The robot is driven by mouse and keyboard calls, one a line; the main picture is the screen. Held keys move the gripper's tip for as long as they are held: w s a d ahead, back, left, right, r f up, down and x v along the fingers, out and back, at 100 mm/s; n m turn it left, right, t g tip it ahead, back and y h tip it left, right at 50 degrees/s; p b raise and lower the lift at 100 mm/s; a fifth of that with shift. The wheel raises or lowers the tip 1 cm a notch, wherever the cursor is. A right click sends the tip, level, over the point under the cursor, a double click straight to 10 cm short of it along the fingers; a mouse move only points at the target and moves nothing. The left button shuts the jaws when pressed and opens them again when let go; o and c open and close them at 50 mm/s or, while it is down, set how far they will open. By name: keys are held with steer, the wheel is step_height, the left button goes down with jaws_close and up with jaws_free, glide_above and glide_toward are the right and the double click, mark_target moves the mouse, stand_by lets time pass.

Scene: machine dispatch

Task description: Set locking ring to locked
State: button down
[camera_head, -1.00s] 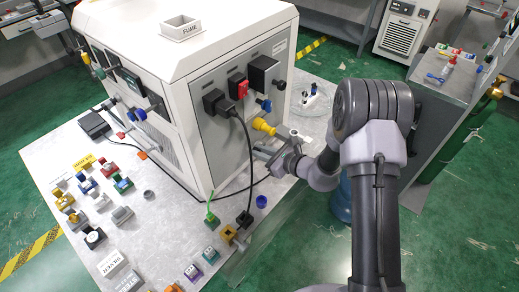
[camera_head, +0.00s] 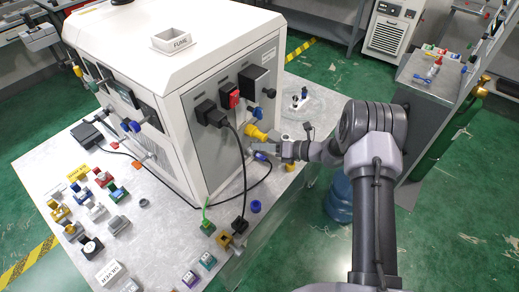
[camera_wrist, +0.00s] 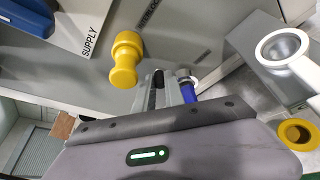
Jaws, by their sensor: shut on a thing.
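My gripper (camera_head: 272,149) is at the lower right of the white machine's side panel, just below a yellow knob (camera_head: 255,135). In the wrist view its narrow jaws (camera_wrist: 166,90) are close together, beside a blue piece (camera_wrist: 188,92) with a grey collar (camera_wrist: 186,75). The blue piece also shows at the gripper in the head view (camera_head: 261,156). The jaws appear closed on this piece, but the contact is partly hidden. I cannot tell which part is the locking ring. The yellow knob (camera_wrist: 125,60) stands apart, left of the jaws.
Black and red plugs (camera_head: 230,97) stick out of the machine panel above, with a black cable (camera_head: 241,160) hanging to the table. A white cylinder (camera_wrist: 285,50) and a yellow ring-shaped piece (camera_wrist: 300,133) are at the wrist view's right. Several small coloured parts cover the table's left.

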steer(key=shift+w+d+m, duration=0.1)
steer(key=shift+w+m, duration=0.05)
steer(key=shift+m, duration=0.25)
steer(key=shift+y, duration=0.3)
steer(key=c, duration=1.4)
jaws_free()
steer(key=shift+w, duration=0.1)
